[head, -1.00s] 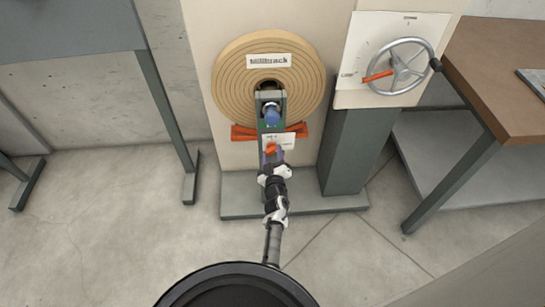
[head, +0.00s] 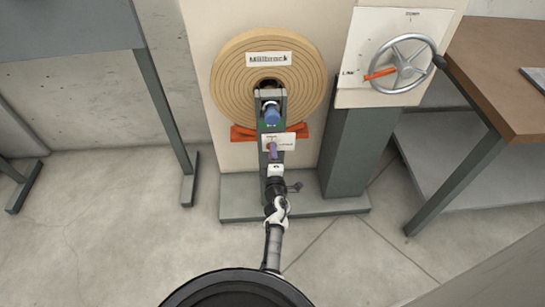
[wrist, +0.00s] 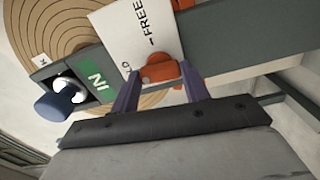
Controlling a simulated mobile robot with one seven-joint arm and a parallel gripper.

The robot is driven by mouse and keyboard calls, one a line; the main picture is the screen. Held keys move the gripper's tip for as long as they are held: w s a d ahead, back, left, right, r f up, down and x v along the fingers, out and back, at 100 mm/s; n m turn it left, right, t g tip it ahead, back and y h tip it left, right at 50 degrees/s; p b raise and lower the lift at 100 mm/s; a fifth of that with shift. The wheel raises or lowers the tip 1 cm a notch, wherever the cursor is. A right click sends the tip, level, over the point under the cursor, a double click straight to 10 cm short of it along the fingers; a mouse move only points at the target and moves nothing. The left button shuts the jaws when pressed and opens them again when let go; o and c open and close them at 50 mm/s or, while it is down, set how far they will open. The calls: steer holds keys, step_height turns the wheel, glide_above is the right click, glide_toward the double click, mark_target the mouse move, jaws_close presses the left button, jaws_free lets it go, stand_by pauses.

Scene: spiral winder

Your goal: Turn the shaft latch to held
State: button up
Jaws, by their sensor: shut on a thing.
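The shaft latch (wrist: 160,70) is a small orange lever at the edge of a white label plate (wrist: 125,35) in the wrist view. I cannot tell exactly which word the latch points at.
A blue knob (head: 271,113) with a green "IN" mark sits above the label, before the large tan roll (head: 230,85). Orange blocks (head: 243,133) flank the upright. A handwheel (head: 403,63) stands right, beside a brown-topped table (head: 505,60).

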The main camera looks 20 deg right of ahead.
steer(key=shift+n, duration=0.6)
steer(key=o, duration=1)
